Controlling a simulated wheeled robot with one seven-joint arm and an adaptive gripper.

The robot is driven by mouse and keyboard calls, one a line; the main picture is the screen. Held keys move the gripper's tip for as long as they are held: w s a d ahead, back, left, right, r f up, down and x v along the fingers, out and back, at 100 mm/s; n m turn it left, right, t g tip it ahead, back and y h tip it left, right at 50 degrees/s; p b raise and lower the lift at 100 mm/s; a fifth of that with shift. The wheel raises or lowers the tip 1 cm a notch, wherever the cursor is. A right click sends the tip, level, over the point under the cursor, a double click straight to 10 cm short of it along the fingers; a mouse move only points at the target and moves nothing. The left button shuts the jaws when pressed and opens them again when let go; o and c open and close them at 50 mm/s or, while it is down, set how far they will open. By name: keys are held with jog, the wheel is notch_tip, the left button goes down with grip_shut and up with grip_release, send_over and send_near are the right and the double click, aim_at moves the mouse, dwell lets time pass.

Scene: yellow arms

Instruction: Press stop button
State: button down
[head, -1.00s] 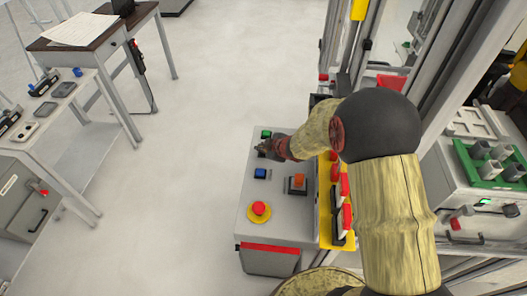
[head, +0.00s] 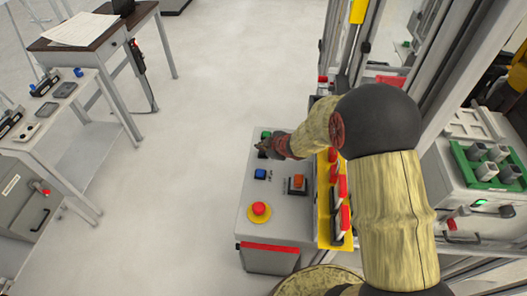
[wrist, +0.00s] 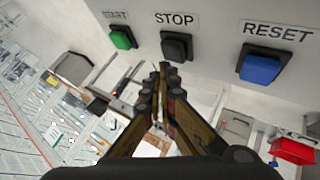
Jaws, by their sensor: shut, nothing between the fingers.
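The stop button (wrist: 176,46) is black and square, under the word STOP in the wrist view. It sits between a green START button (wrist: 123,38) and a blue RESET button (wrist: 261,66). My gripper (wrist: 165,70) is shut and empty. Its tips show just below the stop button in the wrist view; I cannot tell whether they touch it. In the head view my gripper (head: 263,147) is over the far end of the grey control panel (head: 285,225), between the green (head: 266,135) and blue (head: 260,174) buttons, largely hiding the stop button.
A red emergency knob on a yellow base (head: 259,210) and an orange switch (head: 298,182) are nearer on the panel. Red-handled parts on a yellow strip (head: 325,225) line its right side. A workbench (head: 75,130) stands left, with open floor between.

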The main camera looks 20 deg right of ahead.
aim_at(262, 153)
jog(key=shift+r+p, duration=2.3)
jog(key=shift+r, duration=0.2)
jog(key=shift+r, duration=0.1)
jog(key=s+d+r+m+h+b, duration=0.4)
jog(key=d+r+m+b, duration=0.15)
jog(key=r, duration=0.35)
jog(key=s+d+r+m+h+b, duration=0.1)
jog(key=s+d+r+m+b, duration=0.15)
jog(key=s+b, duration=0.45)
jog(key=s+a+f+m+g+y+b, duration=0.1)
jog(key=s+a+m+b, duration=0.1)
jog(key=s, duration=1)
jog(key=s+a+f+m+g+y+b, duration=0.1)
jog(key=s+a, duration=0.4)
jog(key=s, duration=0.7)
jog(key=shift+a+m+g+b, duration=0.15)
jog(key=shift+m+g+b, duration=0.35)
jog(key=shift+m+b, duration=0.35)
jog(key=c, duration=2.6)
grip_release()
